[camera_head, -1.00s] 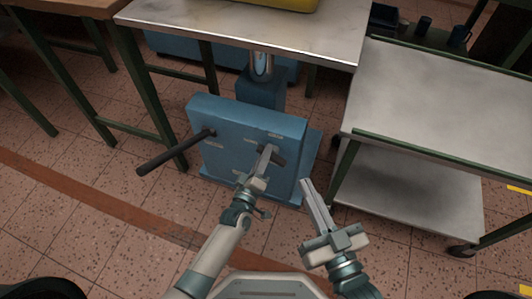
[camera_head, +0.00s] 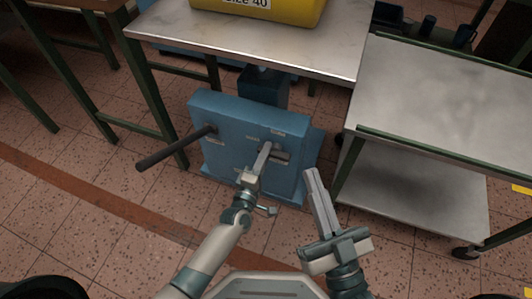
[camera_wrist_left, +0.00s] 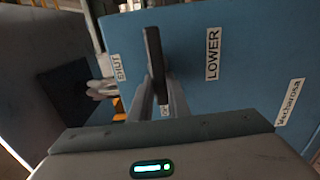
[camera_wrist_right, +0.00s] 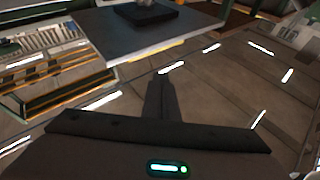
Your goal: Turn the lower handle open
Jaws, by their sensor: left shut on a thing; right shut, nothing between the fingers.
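The blue box (camera_head: 235,120) stands under the grey tabletop. The lower handle (camera_head: 280,156) is a short dark lever on its front face. In the left wrist view the handle (camera_wrist_left: 154,60) is a dark narrow bar beside the LOWER label (camera_wrist_left: 212,55), with a SHUT label (camera_wrist_left: 118,68) to its left. Another label behind the fingers is partly hidden. My left gripper (camera_head: 265,150) is shut on the lower handle. My right gripper (camera_head: 310,174) is shut and empty, in front of the box's right side; its fingers also show in the right wrist view (camera_wrist_right: 160,85).
A long black bar (camera_head: 175,148) sticks out from the box's left side. Above is the grey tabletop (camera_head: 290,48) with a yellow container (camera_head: 270,10) marked Size 40. A metal cart (camera_head: 440,110) stands close at right. Tiled floor in front is open.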

